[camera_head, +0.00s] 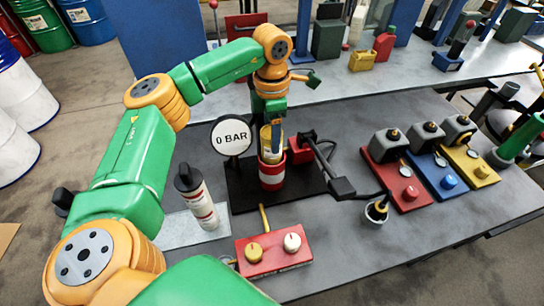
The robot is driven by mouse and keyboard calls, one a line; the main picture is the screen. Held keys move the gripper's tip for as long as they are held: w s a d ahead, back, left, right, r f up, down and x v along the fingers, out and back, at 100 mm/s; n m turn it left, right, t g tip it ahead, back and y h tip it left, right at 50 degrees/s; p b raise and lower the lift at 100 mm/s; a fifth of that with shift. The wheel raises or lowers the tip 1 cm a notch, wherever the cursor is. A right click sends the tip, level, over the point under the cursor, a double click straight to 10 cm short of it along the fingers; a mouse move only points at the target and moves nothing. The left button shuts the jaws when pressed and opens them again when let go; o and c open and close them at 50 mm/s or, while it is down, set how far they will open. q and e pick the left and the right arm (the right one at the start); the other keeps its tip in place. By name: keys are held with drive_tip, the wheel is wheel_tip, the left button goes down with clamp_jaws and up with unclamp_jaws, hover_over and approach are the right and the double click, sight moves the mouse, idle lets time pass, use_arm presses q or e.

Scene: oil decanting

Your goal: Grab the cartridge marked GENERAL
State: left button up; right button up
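My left gripper (273,132) points down over a red-and-white cylindrical holder (272,175). A cream and yellow cartridge (267,147) stands upright in the holder, right at the gripper's fingers. One finger shows in front of the cartridge; the other is hidden, so I cannot tell if they are closed on it. A white cartridge with a dark top and red bands (202,207) stands on a light plate to the left. I cannot read GENERAL on either cartridge.
A round gauge reading "0 BAR" (231,136) stands left of the holder. A red box with two knobs (273,251) lies in front. Red, blue and yellow units (397,178) stand on the right. A small cup (376,212) holds a nozzle. The bench's front right is clear.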

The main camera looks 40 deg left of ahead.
use_arm(q)
drive_tip(key=shift+s+r, duration=0.1)
clamp_jaws()
